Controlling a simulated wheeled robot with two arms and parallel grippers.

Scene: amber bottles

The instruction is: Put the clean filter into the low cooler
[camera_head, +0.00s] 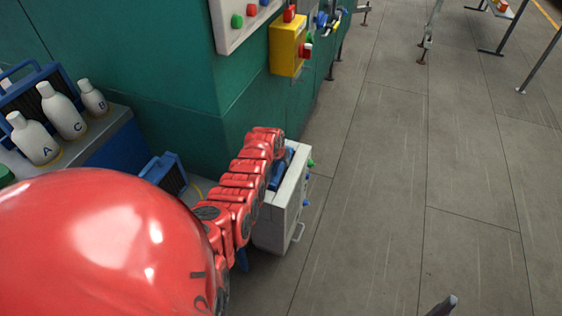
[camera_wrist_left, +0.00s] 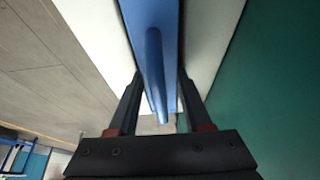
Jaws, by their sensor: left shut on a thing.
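The low cooler (camera_head: 287,215) is a pale grey box on the floor against the green machine, with an opening in its top. A blue filter shows at that opening in the head view (camera_head: 282,172). In the left wrist view the blue filter (camera_wrist_left: 165,18) lies between two pale walls, and its blue handle sits between my fingers. My left gripper (camera_wrist_left: 158,88) is shut on this handle. My red left arm hides much of the gripper and filter in the head view. I cannot tell how deep the filter sits. Only a grey tip, perhaps of my right gripper, shows at the bottom edge.
Another blue-framed filter with a dark grille (camera_head: 165,173) stands left of my arm. White lettered bottles (camera_head: 62,110) stand on a bench at left. A yellow switch box (camera_head: 288,45) is on the green machine (camera_head: 160,70).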

